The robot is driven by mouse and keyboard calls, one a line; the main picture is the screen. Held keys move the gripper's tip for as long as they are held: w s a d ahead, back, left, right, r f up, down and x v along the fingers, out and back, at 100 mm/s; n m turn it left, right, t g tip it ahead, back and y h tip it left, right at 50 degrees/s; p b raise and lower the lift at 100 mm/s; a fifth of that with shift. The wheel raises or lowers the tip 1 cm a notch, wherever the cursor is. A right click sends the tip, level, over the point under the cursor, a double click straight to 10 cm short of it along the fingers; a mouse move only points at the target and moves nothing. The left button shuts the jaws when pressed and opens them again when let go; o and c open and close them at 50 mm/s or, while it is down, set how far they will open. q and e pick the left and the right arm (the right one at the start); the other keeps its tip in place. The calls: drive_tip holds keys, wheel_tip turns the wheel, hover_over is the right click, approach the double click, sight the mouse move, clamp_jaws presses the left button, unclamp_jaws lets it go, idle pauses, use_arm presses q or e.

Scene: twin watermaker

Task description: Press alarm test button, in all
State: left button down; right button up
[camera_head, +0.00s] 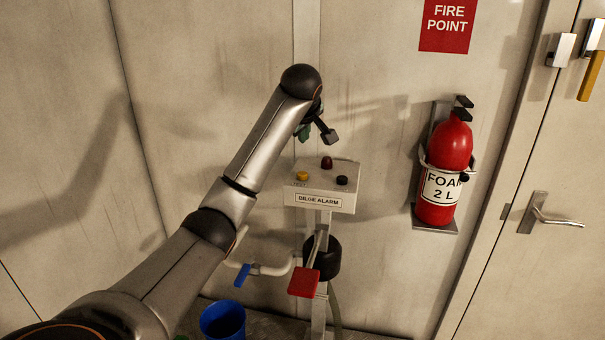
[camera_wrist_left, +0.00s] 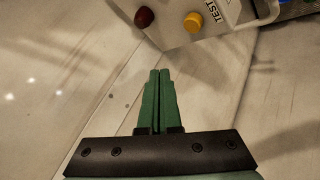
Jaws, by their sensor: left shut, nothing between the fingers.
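The bilge alarm box (camera_head: 338,195) stands on a post against the wall, with a sloped pale top. A yellow button (camera_head: 302,176) sits at its left, beside a TEST label. A red dome (camera_head: 327,163) is at the back and a dark knob (camera_head: 342,180) at the right. My left gripper (camera_head: 303,132) is above and behind the box, partly hidden by its wrist. In the left wrist view its green fingers (camera_wrist_left: 159,74) are shut and empty. The yellow button (camera_wrist_left: 193,22) and red dome (camera_wrist_left: 144,17) lie beyond the fingertips, apart from them. My right gripper is not in view.
A red foam extinguisher (camera_head: 446,175) hangs on the wall to the right, below a fire point sign (camera_head: 447,25). A door handle (camera_head: 545,218) is at far right. Below the box are a red plate (camera_head: 303,282), a blue-handled pipe (camera_head: 243,274) and a blue bucket (camera_head: 222,321).

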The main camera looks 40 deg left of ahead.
use_arm(q)
drive_tip(key=b, duration=0.1)
hover_over(304, 176)
wheel_tip(304, 176, down, 5)
drive_tip(key=shift+s+f, duration=0.1)
drive_tip(key=shift+f, duration=0.05)
drive_tip(key=shift+f+b, duration=0.35)
drive_tip(key=shift+f, duration=0.3)
drive_tip(key=shift+f, duration=0.1)
idle(1.4)
drive_tip(key=shift+f, duration=0.35)
drive_tip(key=shift+f, duration=0.55)
idle(0.7)
drive_tip(key=shift+r+p, duration=0.85)
drive_tip(key=shift+r, duration=0.1)
